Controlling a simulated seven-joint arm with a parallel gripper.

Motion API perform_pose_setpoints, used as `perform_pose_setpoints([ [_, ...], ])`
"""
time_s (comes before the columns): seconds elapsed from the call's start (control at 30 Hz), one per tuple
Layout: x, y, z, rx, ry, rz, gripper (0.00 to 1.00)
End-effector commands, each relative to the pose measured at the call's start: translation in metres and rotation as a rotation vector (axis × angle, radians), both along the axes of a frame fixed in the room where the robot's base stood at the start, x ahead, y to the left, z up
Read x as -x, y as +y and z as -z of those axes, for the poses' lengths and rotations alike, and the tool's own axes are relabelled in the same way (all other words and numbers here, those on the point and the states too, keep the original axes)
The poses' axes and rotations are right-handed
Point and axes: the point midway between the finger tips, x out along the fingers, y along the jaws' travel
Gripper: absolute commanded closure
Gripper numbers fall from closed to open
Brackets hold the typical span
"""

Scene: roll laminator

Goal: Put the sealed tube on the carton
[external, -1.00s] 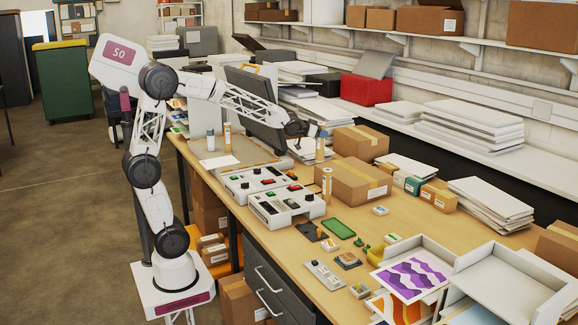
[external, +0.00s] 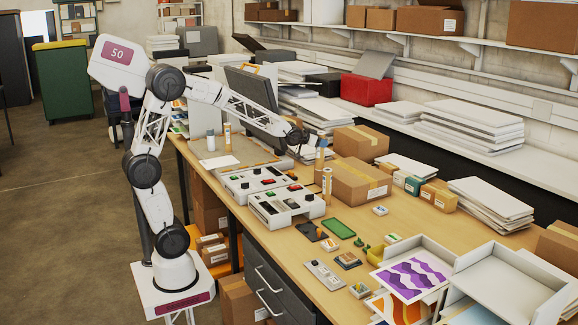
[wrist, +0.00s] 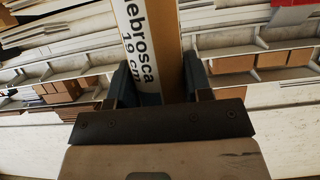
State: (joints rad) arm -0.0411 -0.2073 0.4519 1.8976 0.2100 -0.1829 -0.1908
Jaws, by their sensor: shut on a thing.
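My gripper (external: 316,143) is shut on a tan tube with a white printed label (external: 320,157). In the wrist view the tube (wrist: 168,45) stands between the two dark fingers (wrist: 158,82), its label reading "ebrosca 19 cm". Its ends are out of that view, so I cannot tell how it is sealed. The brown carton with yellow tape (external: 350,187) lies on the bench, just nearer the camera than the held tube. A second taped carton (external: 361,144) stands behind it. Another tan tube (external: 327,181) stands upright at the left side of the near carton.
Two control boxes with coloured buttons (external: 287,207) sit left of the carton. Another tube (external: 227,135) and a white bottle (external: 210,141) stand at the far left. Small boxes (external: 412,184) and paper stacks (external: 490,203) are to the right.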

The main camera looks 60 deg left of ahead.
Motion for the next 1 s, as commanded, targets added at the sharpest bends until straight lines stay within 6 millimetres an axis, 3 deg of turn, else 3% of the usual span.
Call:
perform_pose_setpoints([
  [1.0, -0.122, 0.004, 0.012, 0.001, 0.0, 0.0, 0.81],
])
